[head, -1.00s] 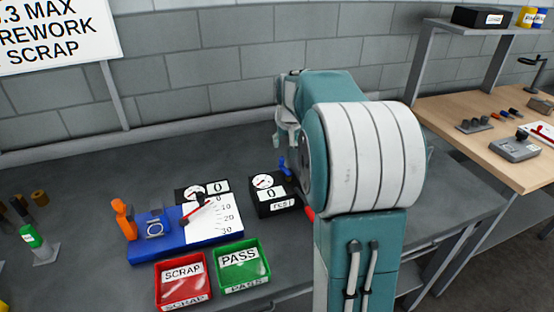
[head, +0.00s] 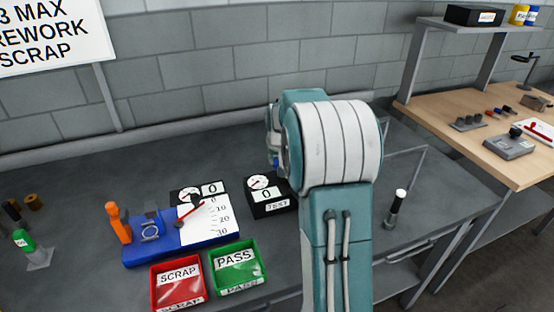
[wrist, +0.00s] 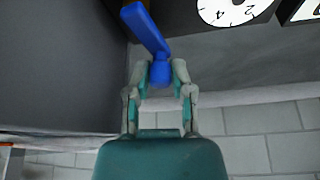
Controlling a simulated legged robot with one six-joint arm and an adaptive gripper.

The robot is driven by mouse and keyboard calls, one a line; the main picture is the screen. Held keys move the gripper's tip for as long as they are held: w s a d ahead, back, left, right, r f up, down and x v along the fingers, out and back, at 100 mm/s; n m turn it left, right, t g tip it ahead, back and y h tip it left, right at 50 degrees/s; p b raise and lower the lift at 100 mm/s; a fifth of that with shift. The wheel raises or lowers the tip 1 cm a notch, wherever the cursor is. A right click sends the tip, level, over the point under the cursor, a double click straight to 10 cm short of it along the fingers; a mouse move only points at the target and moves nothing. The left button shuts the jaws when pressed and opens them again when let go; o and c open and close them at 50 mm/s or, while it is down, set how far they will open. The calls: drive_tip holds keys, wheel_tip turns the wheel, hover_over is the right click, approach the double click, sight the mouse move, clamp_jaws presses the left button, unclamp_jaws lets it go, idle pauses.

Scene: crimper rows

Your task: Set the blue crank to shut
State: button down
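The blue crank (wrist: 147,30) shows in the wrist view, its arm running from the upper left down to its end between my fingertips. My gripper (wrist: 161,72) has a finger on each side of that end, close against it, and looks shut on it. In the head view my gripper (head: 272,143) is partly hidden behind my arm, above the black test box. Only a small bit of blue shows below it there, and most of the crank is hidden.
The black test box (head: 283,207) has a dial and a 0 display. To its left are a blue fixture (head: 150,253) with an orange handle, and red scrap (head: 178,284) and green pass (head: 238,266) bins. A white-capped black tool (head: 396,208) stands at the right. The wall is behind.

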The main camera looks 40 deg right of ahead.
drive_tip(key=shift+a, duration=0.2)
drive_tip(key=shift+s+d+m+g+h, duration=0.1)
drive_tip(key=shift+d+m+g+h, duration=0.3)
drive_tip(key=shift+m, duration=0.8)
drive_tip(key=c, duration=0.6)
unclamp_jaws()
drive_tip(key=shift+d, duration=0.1)
drive_tip(key=shift+r, duration=0.1)
drive_tip(key=shift+v, duration=3.85)
